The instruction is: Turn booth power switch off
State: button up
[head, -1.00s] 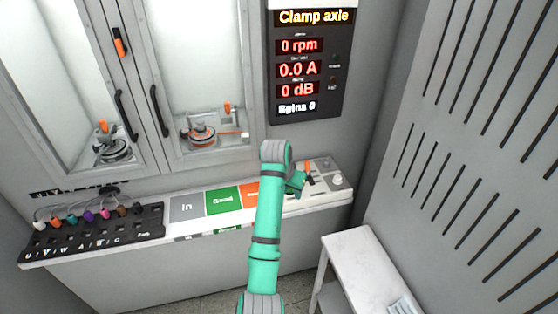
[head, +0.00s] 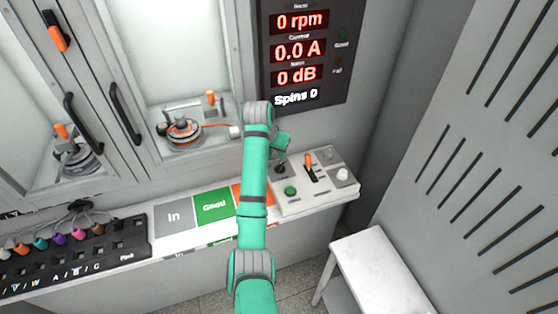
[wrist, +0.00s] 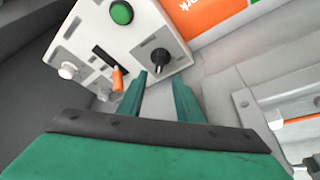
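The control box (head: 330,186) sits at the right end of the counter. It carries a green button (head: 291,190), an orange-handled lever (head: 309,163), a pale knob (head: 342,174) and a black rotary knob (head: 281,168). I cannot read which control is the booth power switch. In the wrist view the black knob (wrist: 160,60) lies just ahead of my gripper (wrist: 160,78), roughly in line with the gap between the fingers. The orange lever (wrist: 117,79) is left of the fingertips. My gripper is open and empty, seemingly apart from the knob. In the head view my arm partly hides it.
The display (head: 303,55) on the wall reads 0 rpm, 0.0 A and 0 dB. The glazed booth doors (head: 185,55) are at left. Coloured plugs (head: 60,238) line the rack at lower left. A white side table (head: 378,262) stands at lower right.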

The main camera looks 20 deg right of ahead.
aim_at(281, 164)
jog(key=x, duration=0.7)
jog(key=shift+s+a, duration=0.1)
jog(key=shift+x, duration=0.8)
jog(key=shift+a, duration=0.15)
grip_shut()
jog(key=shift+s+d+r, duration=0.1)
jog(key=shift+d, duration=0.15)
